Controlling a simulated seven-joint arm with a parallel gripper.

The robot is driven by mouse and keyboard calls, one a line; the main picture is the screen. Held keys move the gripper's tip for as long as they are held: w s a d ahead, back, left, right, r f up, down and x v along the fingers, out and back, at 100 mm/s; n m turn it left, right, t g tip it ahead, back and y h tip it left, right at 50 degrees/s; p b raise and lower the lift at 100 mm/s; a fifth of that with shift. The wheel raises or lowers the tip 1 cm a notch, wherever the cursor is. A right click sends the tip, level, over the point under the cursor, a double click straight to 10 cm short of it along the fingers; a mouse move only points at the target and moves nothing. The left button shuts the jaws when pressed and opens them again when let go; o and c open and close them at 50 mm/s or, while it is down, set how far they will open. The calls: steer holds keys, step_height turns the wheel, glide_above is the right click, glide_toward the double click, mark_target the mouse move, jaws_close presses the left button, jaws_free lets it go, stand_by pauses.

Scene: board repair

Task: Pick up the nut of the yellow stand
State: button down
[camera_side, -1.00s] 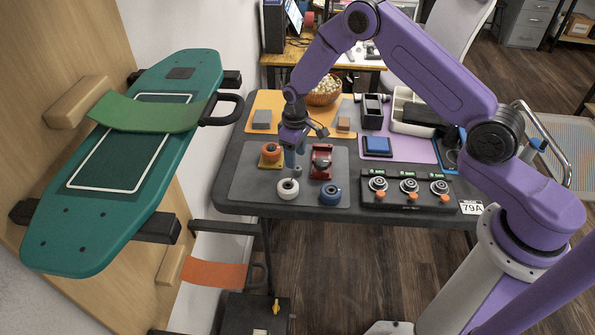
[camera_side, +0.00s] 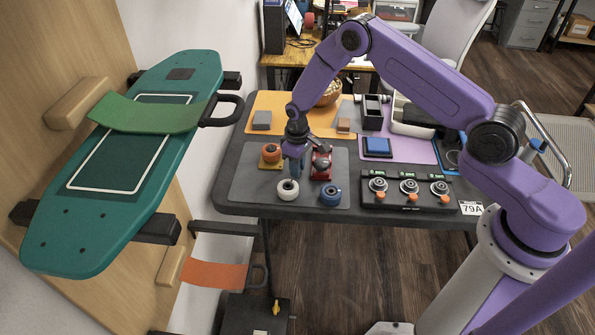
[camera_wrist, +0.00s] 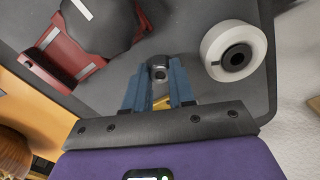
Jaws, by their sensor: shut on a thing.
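The yellow stand (camera_side: 267,163) carries an orange wheel (camera_side: 271,151) on the grey mat, left of my gripper in the side view. My gripper (camera_side: 297,190) is low over the mat, between that stand and the red stand. In the wrist view, the small grey metal nut (camera_wrist: 160,72) sits between the tips of my blue fingers (camera_wrist: 160,78), which are shut on it. In the side view the fingers hide the nut. I cannot tell whether it touches the mat.
A white wheel (camera_side: 287,190) lies close in front of my gripper, and a blue wheel (camera_side: 331,195) lies to its right. The red stand (camera_side: 321,166) with a dark wheel is close on the right. A black panel with dials (camera_side: 409,192) lies farther right.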

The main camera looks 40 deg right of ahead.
steer(key=shift+r, duration=0.5)
step_height(320, 180, up, 2)
steer(key=shift+r, duration=0.15)
steer(key=s+d+r, duration=0.2)
steer(key=s+r, duration=0.8)
steer(key=s, duration=0.3)
steer(key=w+a, duration=0.1)
steer(key=w, duration=0.6)
steer(key=w+a, duration=0.2)
steer(key=w, duration=0.6)
steer(key=w+a, duration=0.1)
steer(key=w, duration=0.6)
steer(key=shift+w+a+f, duration=0.2)
steer(key=shift+w+f, duration=0.05)
steer(key=shift+f, duration=0.15)
